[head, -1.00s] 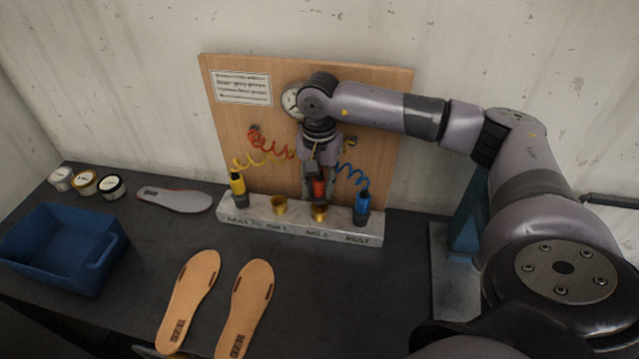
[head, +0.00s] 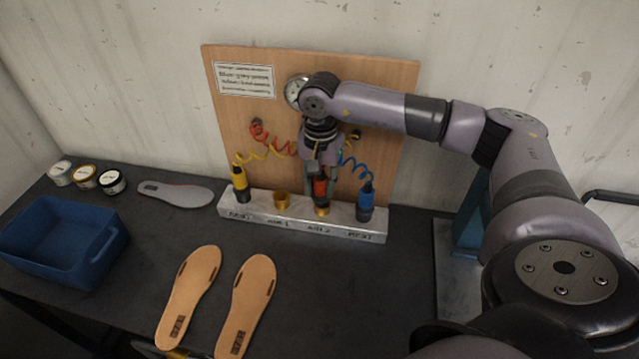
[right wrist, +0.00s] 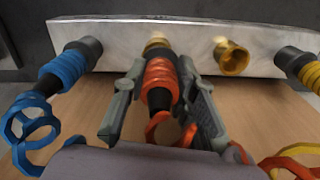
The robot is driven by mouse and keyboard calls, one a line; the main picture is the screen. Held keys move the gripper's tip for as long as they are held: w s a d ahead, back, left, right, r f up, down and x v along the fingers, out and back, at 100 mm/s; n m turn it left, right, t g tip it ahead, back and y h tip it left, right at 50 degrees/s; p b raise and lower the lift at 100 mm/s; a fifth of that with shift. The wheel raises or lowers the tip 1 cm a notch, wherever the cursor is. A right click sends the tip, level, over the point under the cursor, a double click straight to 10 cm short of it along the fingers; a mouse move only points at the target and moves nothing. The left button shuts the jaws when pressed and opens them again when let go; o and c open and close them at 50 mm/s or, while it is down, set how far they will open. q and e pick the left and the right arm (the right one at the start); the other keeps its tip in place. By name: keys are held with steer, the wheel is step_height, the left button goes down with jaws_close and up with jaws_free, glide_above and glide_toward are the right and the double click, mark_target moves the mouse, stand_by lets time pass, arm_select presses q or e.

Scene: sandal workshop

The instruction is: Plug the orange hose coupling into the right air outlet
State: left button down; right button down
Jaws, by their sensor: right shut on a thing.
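The orange hose coupling (head: 320,188) is upright, held between the fingers of my right gripper (head: 320,182). In the right wrist view the orange coupling (right wrist: 160,82) sits between both finger pads of my right gripper (right wrist: 158,95), which is shut on it. The right air outlet (head: 322,212), a brass socket marked AIR 2, is directly below the coupling, and only its lower part shows. In the right wrist view the coupling's dark nose meets the brass outlet (right wrist: 157,41); how deep it sits I cannot tell. My left gripper is not in view.
The left brass outlet (head: 281,201) is empty. The yellow coupling (head: 239,178) and blue coupling (head: 366,194) stand in rests at the ends of the metal block (head: 300,222). Coiled hoses hang close by. Insoles (head: 190,290) and a blue bin (head: 65,243) lie on the dark bench.

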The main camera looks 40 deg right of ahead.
mark_target(325, 175)
steer(key=c, duration=1.2)
jaws_free()
steer(key=shift+a+f, duration=0.15)
steer(key=shift+f, duration=0.15)
steer(key=shift+s+d+r+p, duration=0.15)
steer(key=shift+r+p, duration=0.2)
steer(key=shift+r, duration=0.25)
steer(key=shift+s+d+r+p, duration=0.1)
steer(key=shift+d+r+p, duration=0.05)
steer(key=shift+r+p, duration=0.35)
steer(key=shift+s+d+r+p, duration=0.15)
steer(key=shift+r+p, duration=0.1)
steer(key=shift+r, duration=0.4)
steer(key=shift+w+a+r+p, duration=0.15)
steer(key=shift+r+p, duration=0.15)
steer(key=shift+r, duration=0.25)
steer(key=shift+w+a+r+p, duration=0.1)
steer(key=shift+r+p, duration=0.15)
steer(key=shift+r, duration=0.25)
steer(key=shift+d+r+p, duration=0.1)
steer(key=shift+r+p, duration=1.2)
steer(key=shift+r, duration=1)
